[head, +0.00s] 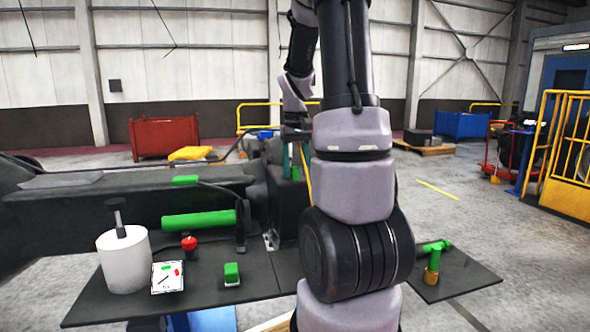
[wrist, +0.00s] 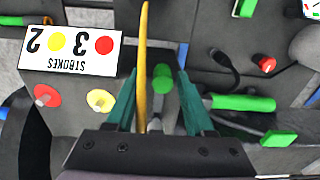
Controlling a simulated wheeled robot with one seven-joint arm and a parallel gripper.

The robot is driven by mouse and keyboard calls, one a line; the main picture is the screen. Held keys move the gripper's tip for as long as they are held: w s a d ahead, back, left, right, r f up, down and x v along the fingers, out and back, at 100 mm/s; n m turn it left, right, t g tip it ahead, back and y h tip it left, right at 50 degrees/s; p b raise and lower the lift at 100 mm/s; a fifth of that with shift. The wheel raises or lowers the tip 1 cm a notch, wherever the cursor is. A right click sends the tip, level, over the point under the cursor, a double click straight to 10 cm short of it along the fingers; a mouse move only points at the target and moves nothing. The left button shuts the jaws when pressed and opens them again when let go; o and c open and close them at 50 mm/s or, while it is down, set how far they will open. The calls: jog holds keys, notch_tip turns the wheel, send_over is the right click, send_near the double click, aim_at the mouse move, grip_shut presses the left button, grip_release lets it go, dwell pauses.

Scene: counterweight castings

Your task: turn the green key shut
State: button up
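My gripper (wrist: 158,72) points down over a dark block, with its teal fingers apart. An upright green knob-like part (wrist: 163,78) shows between the fingers, with gaps on both sides; I cannot tell whether it is the key. A yellow curved strip (wrist: 143,50) also runs between the fingers. In the head view my arm hides most of the gripper and the block. A green handle (head: 435,246) on a brass fitting (head: 431,274) stands on the plate at right; it could also be the key.
A label reading STROKES (wrist: 70,50) lies beside red (wrist: 46,95) and yellow (wrist: 100,100) knobs. The bench holds a white cylinder (head: 124,262), a red knob (head: 189,243), a green button (head: 232,272), a small card (head: 167,278) and a thick green bar (head: 199,220).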

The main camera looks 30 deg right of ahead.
jog(key=shift+a, duration=0.1)
notch_tip(320, 180, up, 11)
dwell(0.7)
jog(key=shift+f, duration=0.15)
jog(key=s+a+r+t+y, duration=0.1)
jog(key=s+a+t, duration=0.2)
jog(key=s+a, duration=0.4)
jog(key=s+a+r+m+t+y, duration=0.1)
jog(key=s+a+r+t, duration=0.1)
jog(key=s+a+t, duration=0.2)
jog(key=s+a, duration=0.3)
jog(key=a, duration=0.4)
jog(key=shift+s+a+r, duration=0.2)
jog(key=shift+s+r, duration=0.1)
jog(key=shift+s, duration=0.1)
jog(key=shift+c, duration=0.2)
dwell(0.8)
